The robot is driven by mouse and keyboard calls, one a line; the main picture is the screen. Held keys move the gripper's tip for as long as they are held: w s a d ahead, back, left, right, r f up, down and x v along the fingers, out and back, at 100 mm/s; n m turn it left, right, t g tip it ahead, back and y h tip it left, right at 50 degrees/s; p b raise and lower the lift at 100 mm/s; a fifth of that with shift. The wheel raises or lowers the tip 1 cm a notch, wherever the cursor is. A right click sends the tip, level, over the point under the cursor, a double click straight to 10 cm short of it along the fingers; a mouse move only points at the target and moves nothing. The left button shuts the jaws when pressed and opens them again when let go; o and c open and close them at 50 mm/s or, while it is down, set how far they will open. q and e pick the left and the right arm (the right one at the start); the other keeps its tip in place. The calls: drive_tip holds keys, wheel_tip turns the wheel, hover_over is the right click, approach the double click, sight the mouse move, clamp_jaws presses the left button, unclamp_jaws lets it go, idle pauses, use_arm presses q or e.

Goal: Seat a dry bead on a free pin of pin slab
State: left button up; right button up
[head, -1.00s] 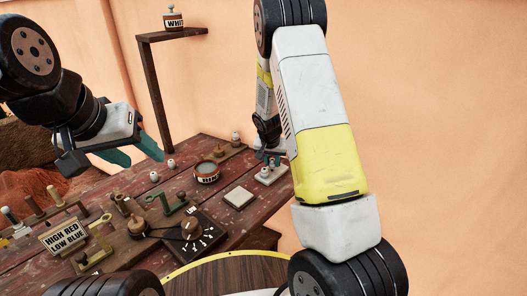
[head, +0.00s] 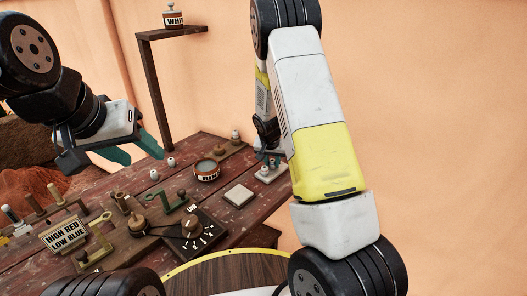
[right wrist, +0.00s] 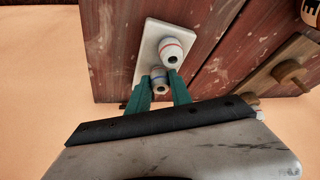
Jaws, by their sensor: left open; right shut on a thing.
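The pin slab is a pale plate; in the right wrist view its bare part (right wrist: 150,43) shows at the table's edge, and it also shows at the right end of the table in the head view (head: 262,179). A white bead with red and blue bands (right wrist: 171,52) sits on it. My right gripper (right wrist: 160,88) is shut on a second banded white bead (right wrist: 158,76), over the slab's near end. I cannot tell whether this bead is down on a pin. My left gripper (head: 144,150) is open and empty above the table's left back. Two white beads (head: 154,175) (head: 170,162) stand on the table below it.
A dial box (head: 194,232), a lettered sign (head: 64,236) and wooden fixtures fill the front left. A post with a shelf (head: 171,34) rises behind the table.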

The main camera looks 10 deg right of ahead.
drive_tip(key=shift+f, duration=0.1)
drive_tip(key=o, duration=1.1)
drive_tip(key=shift+c, duration=0.2)
drive_tip(key=shift+r, duration=3.75)
